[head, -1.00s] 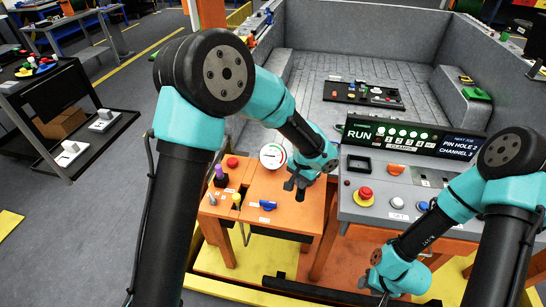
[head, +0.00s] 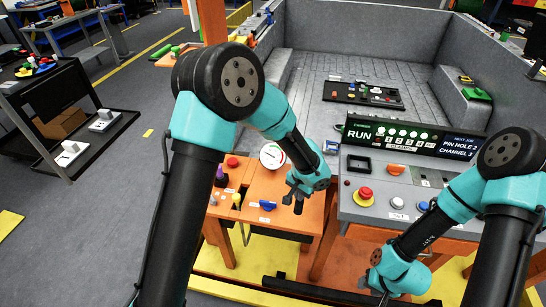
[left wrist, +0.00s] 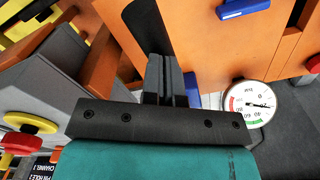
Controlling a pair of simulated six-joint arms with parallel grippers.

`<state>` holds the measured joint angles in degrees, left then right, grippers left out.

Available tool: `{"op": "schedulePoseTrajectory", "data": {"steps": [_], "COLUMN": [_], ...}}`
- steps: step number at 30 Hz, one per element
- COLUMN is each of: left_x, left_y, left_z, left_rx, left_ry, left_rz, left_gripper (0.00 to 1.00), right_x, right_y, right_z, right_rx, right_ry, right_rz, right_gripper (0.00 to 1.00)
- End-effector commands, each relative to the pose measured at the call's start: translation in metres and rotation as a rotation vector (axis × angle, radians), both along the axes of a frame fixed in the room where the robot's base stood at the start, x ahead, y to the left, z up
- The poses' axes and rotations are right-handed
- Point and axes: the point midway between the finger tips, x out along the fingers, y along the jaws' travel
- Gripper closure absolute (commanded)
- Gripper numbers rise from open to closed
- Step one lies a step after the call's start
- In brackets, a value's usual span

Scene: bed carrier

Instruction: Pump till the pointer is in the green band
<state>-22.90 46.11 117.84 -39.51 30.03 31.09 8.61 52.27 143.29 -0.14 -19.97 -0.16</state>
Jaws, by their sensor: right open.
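The round white gauge (head: 272,156) stands at the back of the orange bench (head: 262,184). In the left wrist view the gauge (left wrist: 250,103) has red and green bands; its pointer appears to lie off the green, near the low numbers. My left gripper (head: 294,204) is in front and right of the gauge, over the bench's right part. In the left wrist view its fingers (left wrist: 164,80) lie together, with nothing seen between them. A blue handle (head: 267,205) is on the bench front, left of this gripper. No pump lever can be made out for certain. My right gripper (head: 375,288) is open, low at the front.
A red knob (head: 232,162), a purple knob (head: 219,176) and a yellow knob (head: 237,199) stand on the bench's left part. Right of the bench is a grey console (head: 372,206) with a red button (head: 365,193). A lit RUN panel (head: 405,138) stands behind it.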

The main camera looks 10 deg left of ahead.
Motion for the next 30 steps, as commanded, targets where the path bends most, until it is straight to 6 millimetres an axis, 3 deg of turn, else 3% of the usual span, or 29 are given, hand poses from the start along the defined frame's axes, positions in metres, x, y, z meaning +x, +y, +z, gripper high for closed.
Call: {"op": "schedulePoseTrajectory", "data": {"steps": [20, 30], "left_x": [-0.008, -0.003], "left_y": [0.001, 0.000], "left_z": [-0.038, -0.018], "left_rx": [0.003, 0.002], "left_ry": [0.004, -0.003], "left_rz": [0.001, 0.001], "left_gripper": [1.00, 1.00], "right_x": [0.000, 0.000], "right_y": [0.000, 0.000], "right_z": [0.000, 0.000], "right_rx": [0.000, 0.000], "right_ry": [0.000, 0.000], "right_rz": [0.000, 0.000], "right_gripper": [0.57, 0.57]}}
